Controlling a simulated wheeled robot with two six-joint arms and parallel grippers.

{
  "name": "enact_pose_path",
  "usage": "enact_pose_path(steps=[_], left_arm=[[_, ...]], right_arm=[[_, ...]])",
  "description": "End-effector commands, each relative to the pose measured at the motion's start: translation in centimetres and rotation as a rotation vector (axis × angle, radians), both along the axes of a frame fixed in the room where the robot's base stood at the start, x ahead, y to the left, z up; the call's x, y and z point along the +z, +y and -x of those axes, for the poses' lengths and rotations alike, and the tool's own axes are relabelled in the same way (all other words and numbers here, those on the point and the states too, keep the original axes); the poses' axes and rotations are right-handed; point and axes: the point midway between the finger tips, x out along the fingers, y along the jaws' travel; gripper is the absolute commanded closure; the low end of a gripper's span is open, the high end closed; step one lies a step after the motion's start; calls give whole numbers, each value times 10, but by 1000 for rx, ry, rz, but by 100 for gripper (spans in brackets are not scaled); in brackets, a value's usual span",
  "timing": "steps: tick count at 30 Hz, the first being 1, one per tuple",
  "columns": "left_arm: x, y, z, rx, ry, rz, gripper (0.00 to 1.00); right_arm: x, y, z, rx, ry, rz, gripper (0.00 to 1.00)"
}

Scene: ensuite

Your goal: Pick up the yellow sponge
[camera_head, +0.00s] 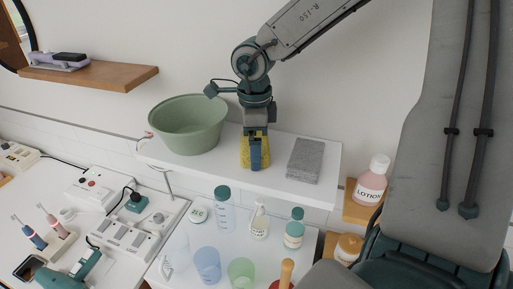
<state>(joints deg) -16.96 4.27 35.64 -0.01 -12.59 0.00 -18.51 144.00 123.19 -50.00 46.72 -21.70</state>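The yellow sponge (245,153) stands on the white ledge (222,168), between the green basin and the grey block. My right gripper (256,152) points down at it from above, on an arm that comes in from the upper right. One finger lies in front of the sponge and covers its middle, with yellow showing to either side. The other finger is hidden, so I cannot tell whether the gripper is closed on the sponge. The sponge seems to be at ledge level. My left gripper is not in view.
The green basin (187,125) is close on the left and the grey block (305,160) close on the right. Bottles and cups, such as a blue cup (207,264), stand below the ledge. A wooden shelf (95,79) is at upper left. A lotion bottle (371,181) stands right.

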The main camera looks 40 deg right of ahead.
Motion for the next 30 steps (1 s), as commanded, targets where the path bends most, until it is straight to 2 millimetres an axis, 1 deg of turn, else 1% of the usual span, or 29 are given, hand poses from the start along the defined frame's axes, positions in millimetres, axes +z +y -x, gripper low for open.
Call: enact_pose_path(steps=[2, 7, 15, 19, 26, 30], left_arm=[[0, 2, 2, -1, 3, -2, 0], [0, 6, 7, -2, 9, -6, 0], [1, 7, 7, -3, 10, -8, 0], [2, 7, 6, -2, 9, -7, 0], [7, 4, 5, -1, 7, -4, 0], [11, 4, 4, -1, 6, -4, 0]], right_arm=[[1, 0, 0, 0, 0, 0, 0], [1, 0, 0, 0, 0, 0, 31], [1, 0, 0, 0, 0, 0, 31], [5, -1, 0, -1, -1, -1, 31], [19, -6, 1, -6, -1, -1, 31], [31, -10, 2, -9, -1, -1, 31]])
